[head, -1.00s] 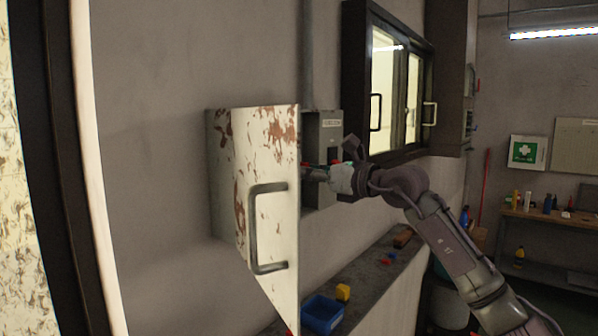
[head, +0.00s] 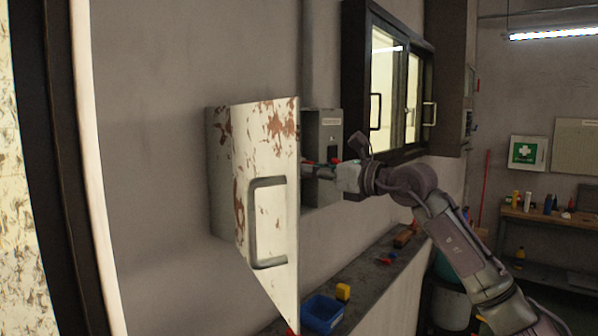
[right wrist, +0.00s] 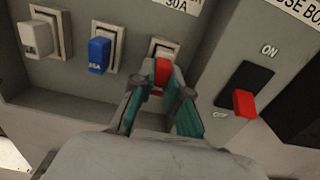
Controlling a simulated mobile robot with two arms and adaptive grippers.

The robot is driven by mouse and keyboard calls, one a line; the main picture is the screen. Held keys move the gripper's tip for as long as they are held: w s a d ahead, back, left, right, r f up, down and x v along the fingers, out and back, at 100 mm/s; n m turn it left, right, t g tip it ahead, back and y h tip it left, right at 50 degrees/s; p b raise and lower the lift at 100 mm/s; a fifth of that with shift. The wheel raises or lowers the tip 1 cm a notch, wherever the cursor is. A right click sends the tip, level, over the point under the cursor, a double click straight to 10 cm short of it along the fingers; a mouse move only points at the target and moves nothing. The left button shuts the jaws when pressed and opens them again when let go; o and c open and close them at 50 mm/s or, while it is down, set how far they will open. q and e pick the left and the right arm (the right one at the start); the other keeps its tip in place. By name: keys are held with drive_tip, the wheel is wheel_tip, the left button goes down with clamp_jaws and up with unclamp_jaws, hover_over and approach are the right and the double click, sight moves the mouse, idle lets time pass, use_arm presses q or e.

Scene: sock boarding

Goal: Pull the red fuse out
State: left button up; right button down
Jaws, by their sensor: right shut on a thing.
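The red fuse (right wrist: 162,72) is between the fingertips of my right gripper (right wrist: 160,88) in the right wrist view. The gripper is shut on it, and the fingers hide part of it. Its pale socket plate (right wrist: 165,46) shows just behind it; I cannot tell whether the fuse is still seated. In the head view my right gripper (head: 326,170) reaches into the open fuse box (head: 322,190) from the right, and the fuse is too small to make out. My left gripper is not in view.
A blue fuse (right wrist: 100,55) and a white fuse (right wrist: 37,38) sit left of the red one. A red switch lever (right wrist: 245,102) is to the right, at the OFF end. The rusty open door (head: 272,205) stands left of my gripper. A blue bin (head: 322,313) is below.

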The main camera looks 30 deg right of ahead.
drive_tip(key=shift+s+d, duration=0.1)
drive_tip(key=shift+s, duration=0.25)
drive_tip(key=shift+s+d+b, duration=0.1)
drive_tip(key=shift+s+b, duration=0.1)
drive_tip(key=shift+b, duration=0.2)
drive_tip(key=shift+s+d+b, duration=0.25)
drive_tip(key=shift+s+b, duration=0.1)
drive_tip(key=shift+s, duration=0.25)
drive_tip(key=shift+s+d, duration=0.1)
drive_tip(key=shift+s, duration=0.25)
drive_tip(key=b+v, duration=1.1)
drive_tip(key=v, duration=0.9)
